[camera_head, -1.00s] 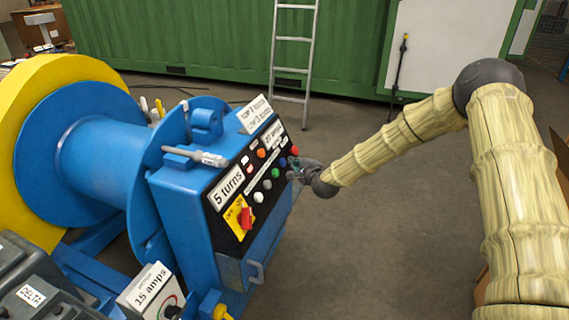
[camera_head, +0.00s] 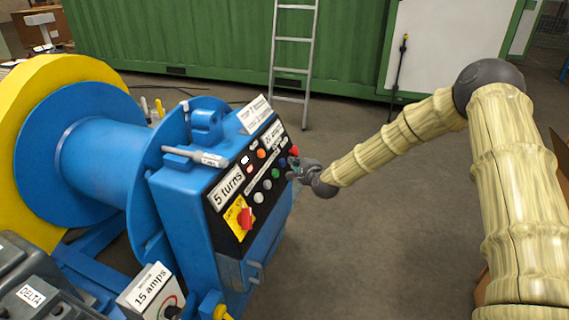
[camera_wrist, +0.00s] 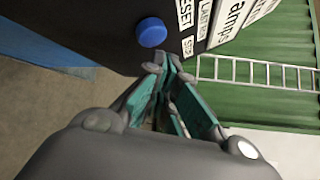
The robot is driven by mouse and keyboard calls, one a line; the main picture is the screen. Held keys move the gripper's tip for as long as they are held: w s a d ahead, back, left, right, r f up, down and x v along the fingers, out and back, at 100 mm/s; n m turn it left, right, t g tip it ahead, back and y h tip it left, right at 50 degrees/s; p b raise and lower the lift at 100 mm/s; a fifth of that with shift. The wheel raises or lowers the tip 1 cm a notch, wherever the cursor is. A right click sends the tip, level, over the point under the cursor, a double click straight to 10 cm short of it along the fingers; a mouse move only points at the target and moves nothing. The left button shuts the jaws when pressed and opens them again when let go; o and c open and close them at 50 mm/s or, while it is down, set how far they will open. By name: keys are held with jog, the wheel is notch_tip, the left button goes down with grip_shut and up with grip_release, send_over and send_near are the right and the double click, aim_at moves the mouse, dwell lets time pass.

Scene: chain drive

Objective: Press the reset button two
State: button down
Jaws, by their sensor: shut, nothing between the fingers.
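The blue machine's black control panel (camera_head: 250,185) carries several small round buttons in the head view. They include a green button (camera_head: 275,173), a blue button (camera_head: 283,162) and a red button (camera_head: 294,151). My gripper (camera_head: 295,174) is at the panel's right edge, beside these buttons. In the wrist view a blue button (camera_wrist: 151,32) stands out from the panel, just beyond and left of my shut, empty fingertips (camera_wrist: 164,66). A white label partly reading "ESET" (camera_wrist: 185,14) is near it. I cannot tell which button is reset two.
A red switch on a yellow plate (camera_head: 239,217) sits lower on the panel. A pen-like tool (camera_head: 195,156) lies on the machine's top. A ladder (camera_head: 293,60) leans on the green container (camera_head: 190,40). The floor right of the machine is clear.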

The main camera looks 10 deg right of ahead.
jog(key=shift+a+f, duration=0.15)
jog(key=shift+w+a+f+b, duration=0.1)
jog(key=shift+w+a+b, duration=0.1)
jog(key=shift+b, duration=0.15)
jog(key=shift+w+a+f+b, duration=0.2)
jog(key=shift+w+a+b, duration=0.1)
jog(key=shift+a, duration=0.1)
dwell(1.0)
jog(key=shift+s+d+r, duration=0.1)
jog(key=shift+s, duration=0.05)
dwell(0.7)
jog(key=shift+s+d+r, duration=0.35)
jog(key=shift+d, duration=0.25)
jog(key=d, duration=0.1)
jog(key=s+d+r+p, duration=0.1)
jog(key=s+d+r, duration=0.1)
jog(key=shift+s+d+r, duration=0.1)
jog(key=shift+s+d, duration=0.15)
jog(key=shift+d, duration=0.1)
dwell(0.4)
